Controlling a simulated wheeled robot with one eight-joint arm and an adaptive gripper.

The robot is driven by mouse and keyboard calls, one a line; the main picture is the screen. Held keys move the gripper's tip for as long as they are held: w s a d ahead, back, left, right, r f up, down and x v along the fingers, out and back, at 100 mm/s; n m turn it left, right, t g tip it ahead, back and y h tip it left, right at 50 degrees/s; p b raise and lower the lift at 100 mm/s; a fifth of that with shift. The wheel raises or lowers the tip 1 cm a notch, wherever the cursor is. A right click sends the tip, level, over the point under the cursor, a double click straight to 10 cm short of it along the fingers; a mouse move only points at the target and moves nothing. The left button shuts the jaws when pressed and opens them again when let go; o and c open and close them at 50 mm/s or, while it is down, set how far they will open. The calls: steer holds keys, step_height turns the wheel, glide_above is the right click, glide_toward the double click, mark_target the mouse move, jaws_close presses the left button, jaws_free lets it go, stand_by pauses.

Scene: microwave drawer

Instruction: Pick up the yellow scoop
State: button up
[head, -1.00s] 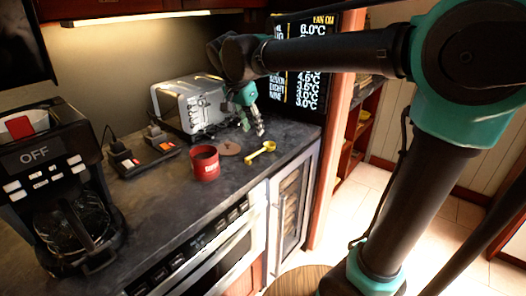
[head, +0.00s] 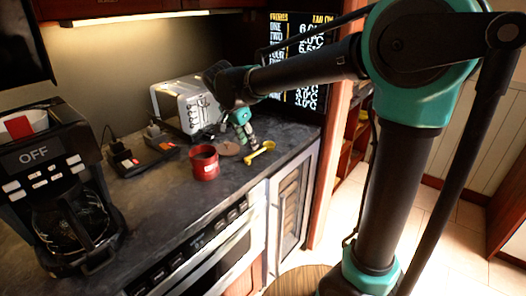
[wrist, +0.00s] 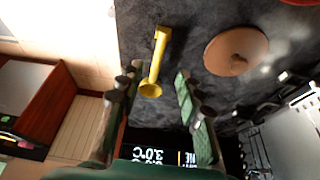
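The yellow scoop (head: 260,151) lies on the dark countertop near its front edge, to the right of the red canister. In the wrist view the scoop (wrist: 158,62) lies ahead of the fingers, its round bowl nearest to them and its handle pointing away. My gripper (head: 247,138) is above the counter, just behind the scoop in the head view. In the wrist view my gripper (wrist: 155,90) has its two fingers wide apart with nothing between them, and the bowl shows near the line between the fingertips.
A red canister (head: 204,163) stands left of the scoop, with a flat brown lid (head: 228,149) beside it. A silver toaster (head: 185,108) stands behind. A coffee maker (head: 62,190) is at the left. The counter's front edge is close to the scoop.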

mark_target(254, 153)
steer(key=shift+x, duration=2.8)
steer(key=shift+s+d, duration=0.1)
steer(key=shift+d, duration=0.05)
jaws_close()
